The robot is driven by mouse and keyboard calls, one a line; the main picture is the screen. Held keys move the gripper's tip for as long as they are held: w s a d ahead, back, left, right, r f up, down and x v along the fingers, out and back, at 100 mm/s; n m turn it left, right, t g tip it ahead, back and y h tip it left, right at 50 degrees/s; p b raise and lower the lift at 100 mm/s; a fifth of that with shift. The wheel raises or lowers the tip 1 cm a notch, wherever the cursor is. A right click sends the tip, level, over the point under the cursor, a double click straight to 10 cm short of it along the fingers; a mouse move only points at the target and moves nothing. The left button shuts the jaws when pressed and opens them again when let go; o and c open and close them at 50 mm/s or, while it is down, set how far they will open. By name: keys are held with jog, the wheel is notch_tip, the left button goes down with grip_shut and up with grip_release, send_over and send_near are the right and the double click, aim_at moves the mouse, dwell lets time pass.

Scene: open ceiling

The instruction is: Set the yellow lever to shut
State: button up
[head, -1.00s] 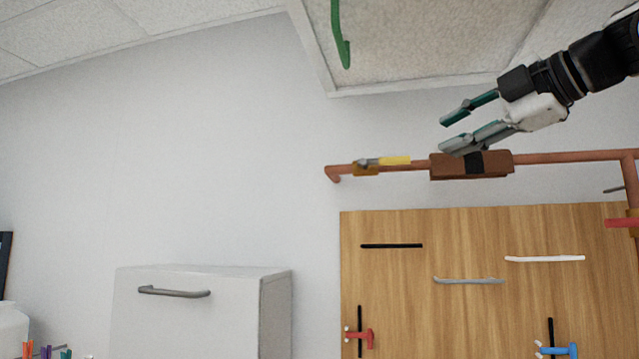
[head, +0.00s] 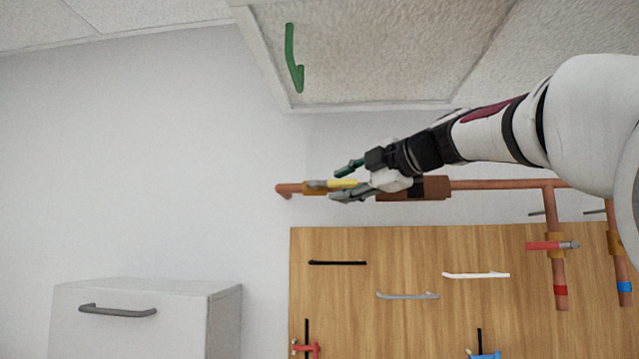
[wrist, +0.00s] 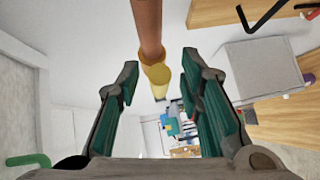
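The yellow lever (head: 342,183) lies along the copper pipe (head: 500,184) below the ceiling, pointing right from its brass valve (head: 314,187). In the wrist view, the brass-coloured valve (wrist: 152,57) and a yellow part (wrist: 161,77), seemingly the lever's end, show ahead between the fingers. My gripper (head: 346,182) is open, with one finger above and one below the lever's line in the head view. It also shows open in the wrist view (wrist: 160,72), with nothing held. I cannot tell whether a finger touches the lever.
A brown block (head: 430,188) with a black band sits on the pipe behind my gripper. A wooden board (head: 400,320) with handles is below. A red lever (head: 545,245) is on a downward pipe at right. A green handle (head: 292,60) hangs from a ceiling panel. The left wall is clear.

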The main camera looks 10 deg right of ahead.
grip_shut()
